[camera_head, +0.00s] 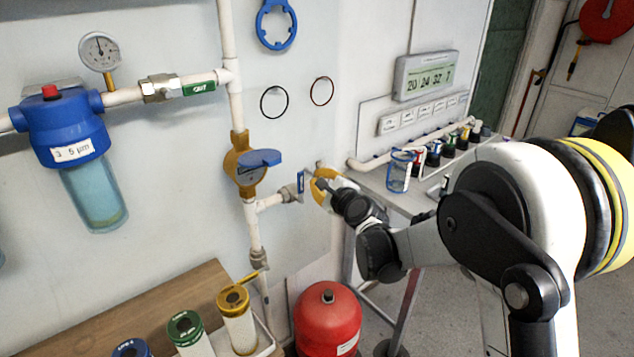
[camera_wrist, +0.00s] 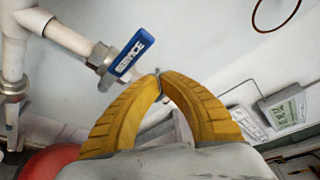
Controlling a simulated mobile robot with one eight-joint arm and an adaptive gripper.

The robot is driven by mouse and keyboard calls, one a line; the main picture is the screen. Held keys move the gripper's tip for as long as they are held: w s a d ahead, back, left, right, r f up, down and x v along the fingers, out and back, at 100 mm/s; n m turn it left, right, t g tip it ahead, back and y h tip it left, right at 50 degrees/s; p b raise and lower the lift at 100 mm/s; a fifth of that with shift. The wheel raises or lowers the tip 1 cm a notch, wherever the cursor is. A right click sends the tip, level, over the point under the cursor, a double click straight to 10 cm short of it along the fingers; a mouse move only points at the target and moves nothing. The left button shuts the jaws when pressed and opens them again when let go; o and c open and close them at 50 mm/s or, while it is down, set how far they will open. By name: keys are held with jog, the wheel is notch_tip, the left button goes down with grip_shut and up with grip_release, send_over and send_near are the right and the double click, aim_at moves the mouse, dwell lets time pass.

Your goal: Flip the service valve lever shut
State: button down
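The service valve has a blue lever marked SERVICE (camera_wrist: 133,52), which shows small in the head view (camera_head: 301,182). It sits on a short branch pipe, and the lever lies crosswise to that pipe in the wrist view. My gripper (camera_wrist: 158,76) has yellow curved fingers whose tips meet, with nothing clearly held between them. The tips are just below and right of the lever in the wrist view, apart from it as far as I can tell. In the head view my gripper (camera_head: 318,175) is right beside the lever, on its right.
A water meter with a blue lid (camera_head: 260,158) is on the vertical pipe left of the valve. A red tank (camera_head: 328,318) stands below. A bench with several bottles (camera_head: 434,152) is to the right. A display (camera_head: 427,75) hangs above it.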

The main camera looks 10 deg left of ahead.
jog(key=d+f+p+v, duration=0.1)
jog(key=f+p+v, duration=0.1)
jog(key=v, duration=0.7)
jog(key=shift+s+d+p, duration=0.15)
jog(key=shift+d+p, duration=0.1)
jog(key=shift+p, duration=0.1)
jog(key=shift+r, duration=0.1)
